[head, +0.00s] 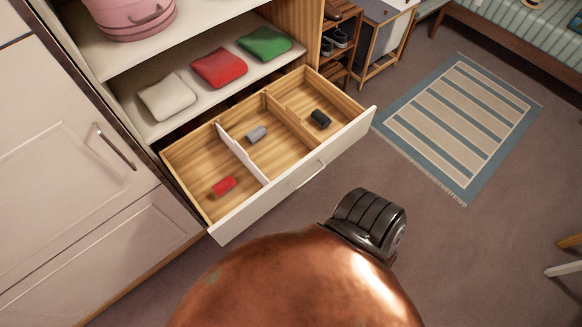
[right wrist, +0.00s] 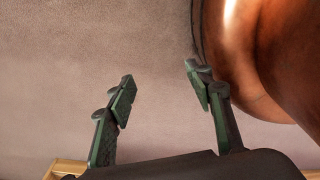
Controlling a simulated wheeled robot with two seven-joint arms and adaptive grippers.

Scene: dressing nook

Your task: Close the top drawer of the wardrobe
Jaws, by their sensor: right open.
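The top drawer (head: 262,204) of the wardrobe is pulled well out, in the middle of the head view. It has a white front with a metal bar handle (head: 310,175) and a wooden inside split by dividers. A red roll (head: 223,186), a grey roll (head: 256,133) and a black roll (head: 320,119) lie in separate compartments. My right gripper (right wrist: 160,76) shows in the right wrist view, its two fingers apart with only floor between them. Neither gripper shows in the head view, so the right one's distance from the drawer cannot be told.
Folded red cloth (head: 219,67), green cloth (head: 264,44) and white cloth (head: 167,97) lie on the shelf above the drawer. A closed white door (head: 62,150) stands left. A striped rug (head: 462,125) lies right on open floor. A wooden edge (right wrist: 66,168) shows in the wrist view.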

